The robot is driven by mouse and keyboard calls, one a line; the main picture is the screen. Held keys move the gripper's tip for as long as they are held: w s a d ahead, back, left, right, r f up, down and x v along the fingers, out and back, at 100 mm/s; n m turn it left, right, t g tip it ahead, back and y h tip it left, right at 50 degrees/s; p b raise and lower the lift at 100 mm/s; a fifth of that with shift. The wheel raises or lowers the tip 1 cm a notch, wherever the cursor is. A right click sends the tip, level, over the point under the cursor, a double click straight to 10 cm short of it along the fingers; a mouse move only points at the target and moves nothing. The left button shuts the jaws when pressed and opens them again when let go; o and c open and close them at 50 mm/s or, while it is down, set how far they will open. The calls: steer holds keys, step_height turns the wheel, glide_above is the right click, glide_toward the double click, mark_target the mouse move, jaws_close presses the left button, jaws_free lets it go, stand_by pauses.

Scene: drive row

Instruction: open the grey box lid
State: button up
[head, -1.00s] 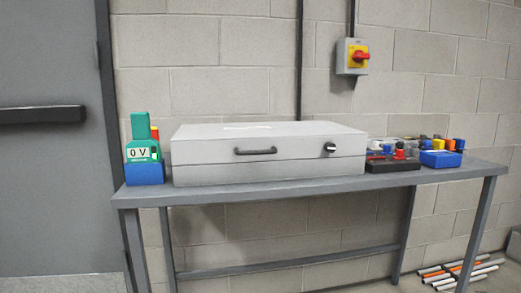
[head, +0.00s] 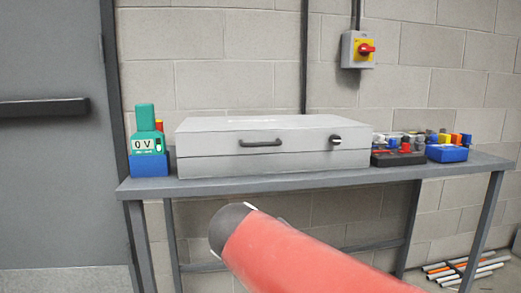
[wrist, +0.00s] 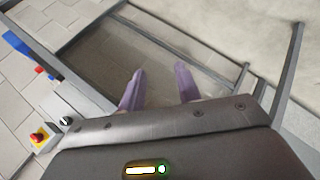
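The grey box (head: 225,163) sits on the grey table, its lid (head: 215,141) closed. A dark bar handle (head: 260,143) and a round black-and-white knob (head: 336,140) are on its front. In the head view my red arm reaches in from the bottom, in front of and below the table; my gripper's fingers do not show there. In the wrist view my gripper (wrist: 158,88) has two purple fingers set apart with nothing between them. It is away from the box and its handle.
The table (head: 300,185) has a green "0 V" tester (head: 147,135) on a blue base at left. A black tray (head: 398,158) and a blue tray (head: 447,153) of small parts are at right. A red-yellow switch (head: 364,49) is on the wall; pipes (head: 460,272) lie on the floor.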

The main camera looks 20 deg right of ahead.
steer(key=w+d+r+n+t+h, duration=0.1)
steer(key=w+r+t+h, duration=0.1)
steer(key=w+r+h, duration=0.45)
steer(key=n+t+h, duration=0.1)
steer(key=t+h, duration=0.2)
glide_toward(258, 146)
steer(key=f+x, duration=0.1)
steer(key=x, duration=0.7)
steer(key=r+x, duration=0.1)
steer(key=x, duration=0.2)
steer(key=shift+a, duration=0.1)
steer(key=shift+c, duration=0.4)
jaws_close()
